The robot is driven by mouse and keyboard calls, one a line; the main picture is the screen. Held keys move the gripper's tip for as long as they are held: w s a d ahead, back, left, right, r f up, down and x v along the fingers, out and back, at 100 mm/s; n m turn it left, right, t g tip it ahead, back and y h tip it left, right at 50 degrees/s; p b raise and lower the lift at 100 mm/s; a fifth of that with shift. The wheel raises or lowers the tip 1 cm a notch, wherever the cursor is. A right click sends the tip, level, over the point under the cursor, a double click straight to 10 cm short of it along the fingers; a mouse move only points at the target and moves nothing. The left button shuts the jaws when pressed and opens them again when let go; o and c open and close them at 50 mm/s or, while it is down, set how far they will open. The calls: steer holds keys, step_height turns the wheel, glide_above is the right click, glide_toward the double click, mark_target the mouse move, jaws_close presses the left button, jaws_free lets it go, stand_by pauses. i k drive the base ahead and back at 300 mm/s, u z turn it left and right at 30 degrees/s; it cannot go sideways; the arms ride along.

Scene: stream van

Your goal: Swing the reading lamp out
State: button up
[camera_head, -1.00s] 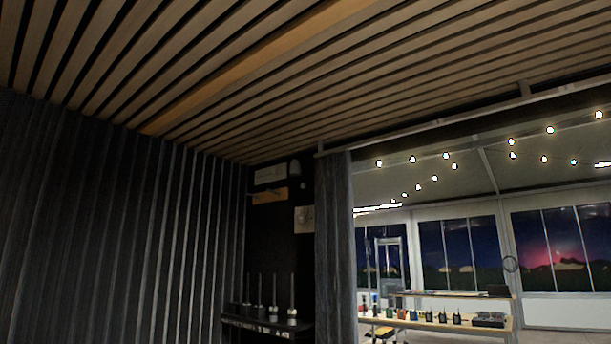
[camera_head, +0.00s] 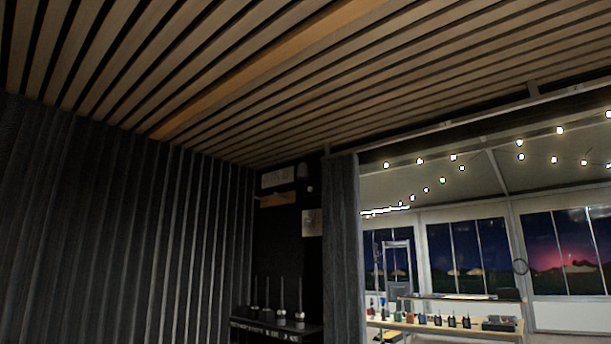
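I cannot make out a reading lamp for certain in the head view. On the dark back wall there is a pale rectangular box (camera_head: 277,177), a wooden block (camera_head: 278,199) below it, and a small pale square plate (camera_head: 312,222) to the right. They are too small and dim to tell what they are. My gripper and arm are not in view.
A slatted wood ceiling (camera_head: 250,75) fills the top. A dark pleated curtain (camera_head: 130,240) covers the left, and another curtain (camera_head: 345,250) hangs beside the opening. A dark shelf (camera_head: 275,328) holds several upright rods. Beyond, a long table (camera_head: 450,328) carries small items.

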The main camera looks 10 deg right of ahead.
mark_target(303, 174)
steer(key=u, duration=1)
steer(key=i, duration=1.65)
steer(key=z, duration=0.1)
